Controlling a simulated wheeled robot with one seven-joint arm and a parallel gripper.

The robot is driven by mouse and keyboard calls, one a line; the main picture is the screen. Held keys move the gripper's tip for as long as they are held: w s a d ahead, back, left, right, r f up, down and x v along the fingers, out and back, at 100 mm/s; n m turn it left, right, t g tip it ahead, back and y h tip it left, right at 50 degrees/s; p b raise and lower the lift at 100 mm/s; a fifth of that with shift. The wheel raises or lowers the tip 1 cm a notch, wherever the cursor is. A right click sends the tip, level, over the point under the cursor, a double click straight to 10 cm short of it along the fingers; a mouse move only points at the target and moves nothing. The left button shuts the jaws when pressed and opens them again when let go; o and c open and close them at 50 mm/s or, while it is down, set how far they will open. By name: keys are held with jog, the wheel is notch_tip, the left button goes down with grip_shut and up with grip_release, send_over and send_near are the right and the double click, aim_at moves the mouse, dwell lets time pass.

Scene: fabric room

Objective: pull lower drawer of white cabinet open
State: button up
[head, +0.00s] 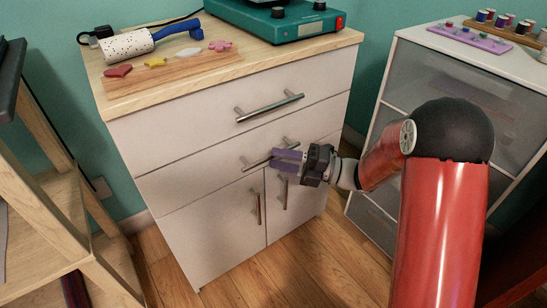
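The white cabinet (190,225) stands in the middle of the head view under a light wood top. It has an upper drawer, a lower drawer (200,178) and two doors below. The lower drawer looks flush with the front. Its metal bar handle (257,162) is partly hidden by my gripper (277,159). My gripper reaches in from the right, its two purple fingers one above the other at the right half of that handle. Whether they touch or clasp the bar cannot be made out.
The upper drawer's handle (270,107) is just above my gripper, and door handles (257,207) are just below. A grey-fronted drawer unit (455,85) stands at the right. A wooden shelf stand (45,210) is at the left. The wood floor (325,265) before the cabinet is clear.

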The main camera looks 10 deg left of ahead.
jog(key=shift+s+a+r, duration=0.1)
jog(key=shift+a+r, duration=0.05)
jog(key=shift+a, duration=0.6)
jog(key=shift+s+a+r, duration=0.1)
jog(key=shift+a, duration=0.6)
grip_shut()
